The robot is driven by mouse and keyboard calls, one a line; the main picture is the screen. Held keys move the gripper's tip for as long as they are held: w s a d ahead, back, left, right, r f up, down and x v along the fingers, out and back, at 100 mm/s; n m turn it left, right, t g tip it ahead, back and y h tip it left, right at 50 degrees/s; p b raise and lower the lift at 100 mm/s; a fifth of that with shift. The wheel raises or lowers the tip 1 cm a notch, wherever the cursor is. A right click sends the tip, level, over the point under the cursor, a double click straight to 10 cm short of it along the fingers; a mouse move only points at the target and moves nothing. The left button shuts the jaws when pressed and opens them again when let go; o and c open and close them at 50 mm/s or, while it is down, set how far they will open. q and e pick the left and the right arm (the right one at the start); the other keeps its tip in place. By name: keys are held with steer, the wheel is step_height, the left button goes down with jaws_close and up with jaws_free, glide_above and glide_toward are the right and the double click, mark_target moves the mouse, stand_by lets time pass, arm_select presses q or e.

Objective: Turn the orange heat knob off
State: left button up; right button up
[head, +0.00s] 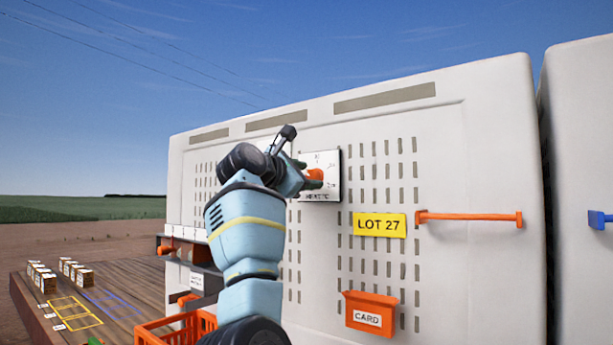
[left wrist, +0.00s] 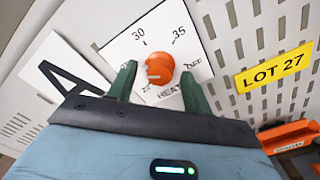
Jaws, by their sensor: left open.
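The orange heat knob (head: 316,175) sits on a white dial plate (head: 328,191) on the pale container wall, partly hidden by my gripper in the head view. In the left wrist view the knob (left wrist: 158,70) shows whole, with a short white mark on its face. The dial plate (left wrist: 150,25) reads 30, 35, HEAT and OFF, with OFF at the lower right. My left gripper (head: 304,175) is open at the dial. Its two green fingers stand on either side of the knob; I cannot tell whether they touch it. My right gripper is not in view.
A yellow LOT 27 sign (head: 379,225), an orange handle bar (head: 468,217) and an orange card holder (head: 371,312) are on the wall to the right. An orange crate (head: 160,332) and a wooden deck (head: 125,280) with small boxes lie at the lower left.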

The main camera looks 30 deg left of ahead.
arm_select(q)
steer(key=shift+w, duration=0.15)
steer(key=c, duration=1)
